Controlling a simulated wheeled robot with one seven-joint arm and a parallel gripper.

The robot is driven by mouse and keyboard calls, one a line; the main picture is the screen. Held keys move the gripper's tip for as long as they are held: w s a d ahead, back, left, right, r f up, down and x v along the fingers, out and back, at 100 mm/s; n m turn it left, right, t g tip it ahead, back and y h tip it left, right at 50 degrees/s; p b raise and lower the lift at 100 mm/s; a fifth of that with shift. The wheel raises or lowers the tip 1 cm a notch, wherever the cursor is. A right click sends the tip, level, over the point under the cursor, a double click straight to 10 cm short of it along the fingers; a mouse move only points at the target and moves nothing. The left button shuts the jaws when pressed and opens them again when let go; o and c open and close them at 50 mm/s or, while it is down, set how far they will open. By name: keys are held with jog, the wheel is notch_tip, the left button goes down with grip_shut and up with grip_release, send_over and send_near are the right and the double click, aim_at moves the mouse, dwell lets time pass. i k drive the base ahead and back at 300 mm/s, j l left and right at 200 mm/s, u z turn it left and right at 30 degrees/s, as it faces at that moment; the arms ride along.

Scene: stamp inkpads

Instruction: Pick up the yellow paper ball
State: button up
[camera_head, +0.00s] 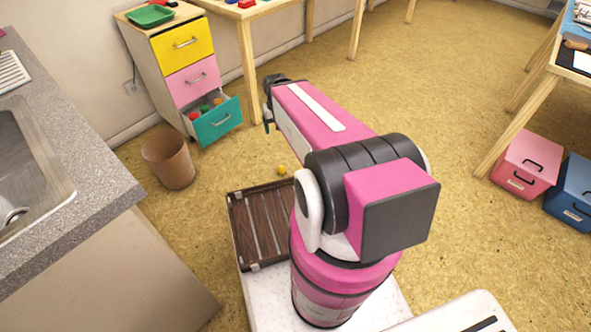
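The yellow paper ball (282,170) is small and lies on the floor, just beyond the far edge of the brown slatted tray (232,215) on my base. My pink arm reaches away from me, above and to the right of the ball in the picture. My gripper (268,122) is at the arm's far end, up and slightly left of the ball, apart from it. Its fingers are tiny, dark and partly hidden by the arm, so I cannot tell whether they are open or shut. Nothing is visibly held.
A brown waste bin (168,161) stands left of the ball. A drawer cabinet (145,62) has its teal bottom drawer (218,122) pulled out. A counter with a sink (28,160) is at left. Pink (528,163) and blue (574,190) boxes are at right. Floor right of my arm is clear.

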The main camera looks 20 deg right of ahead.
aim_at(282, 170)
jog(key=z, duration=0.15)
jog(key=l, duration=1.2)
jog(key=l+u, duration=0.15)
jog(key=l, duration=1.1)
jog(key=k, duration=0.05)
